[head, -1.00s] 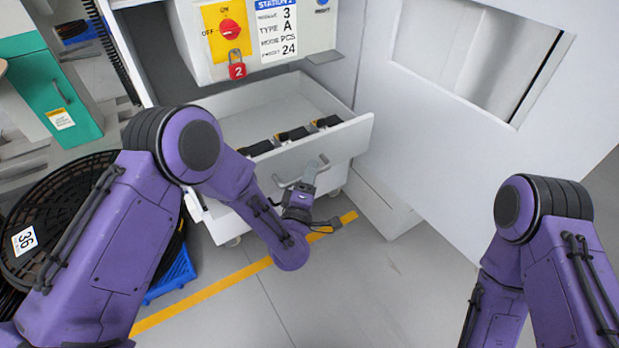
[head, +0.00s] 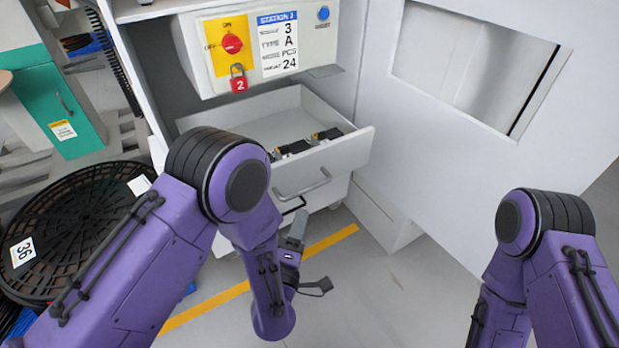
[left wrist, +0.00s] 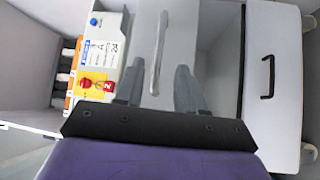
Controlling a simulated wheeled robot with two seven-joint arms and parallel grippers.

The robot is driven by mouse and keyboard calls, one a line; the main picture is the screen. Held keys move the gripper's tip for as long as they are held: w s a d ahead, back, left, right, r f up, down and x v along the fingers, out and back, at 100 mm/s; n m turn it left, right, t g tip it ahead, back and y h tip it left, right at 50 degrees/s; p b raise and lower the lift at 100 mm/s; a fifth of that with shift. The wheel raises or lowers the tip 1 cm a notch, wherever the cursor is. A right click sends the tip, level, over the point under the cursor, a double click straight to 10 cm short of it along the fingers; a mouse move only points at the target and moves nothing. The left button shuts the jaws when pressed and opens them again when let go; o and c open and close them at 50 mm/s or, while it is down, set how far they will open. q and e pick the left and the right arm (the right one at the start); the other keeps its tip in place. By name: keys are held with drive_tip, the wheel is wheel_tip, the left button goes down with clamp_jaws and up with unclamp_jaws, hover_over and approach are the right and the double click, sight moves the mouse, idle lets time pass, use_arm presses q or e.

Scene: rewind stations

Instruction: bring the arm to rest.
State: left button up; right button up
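My left gripper (head: 297,222) hangs in front of the open drawer (head: 345,155), below its silver handle (head: 303,186) in the head view. In the left wrist view the two grey fingers (left wrist: 157,85) stand apart with nothing held. The silver handle (left wrist: 158,50) appears beyond them, between the fingers in the picture. My left arm hides part of the drawer. My right arm (head: 540,240) is at the right, bent downward; its gripper is outside the frame.
Black parts (head: 295,147) lie in the drawer. A lower drawer has a black handle (left wrist: 268,77). The control panel (head: 262,45) carries a red padlock (head: 238,78). Black reels (head: 75,215) lie at left, close to my left arm. Open floor (head: 400,290) lies at front right.

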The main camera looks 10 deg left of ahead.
use_arm(q)
drive_tip(key=s+a+f+m+g+y, duration=0.1)
drive_tip(key=s+a+f+m+g, duration=0.35)
drive_tip(key=f, duration=0.35)
drive_tip(key=s+a+f+m+g+y, duration=0.1)
drive_tip(key=s+a+f+m+g, duration=0.35)
drive_tip(key=f, duration=0.25)
drive_tip(key=s+a+f+g+y, duration=0.2)
drive_tip(key=s+a+f+g, duration=0.15)
drive_tip(key=s+a, duration=0.4)
drive_tip(key=s+a+f+g+y, duration=0.1)
drive_tip(key=s+a+f+g, duration=0.3)
drive_tip(key=s, duration=0.6)
wheel_tip(320, 180, up, 18)
drive_tip(key=p, duration=1.7)
drive_tip(key=shift+w+a+n, duration=0.3)
drive_tip(key=shift+w+a, duration=0.1)
drive_tip(key=shift+w, duration=0.05)
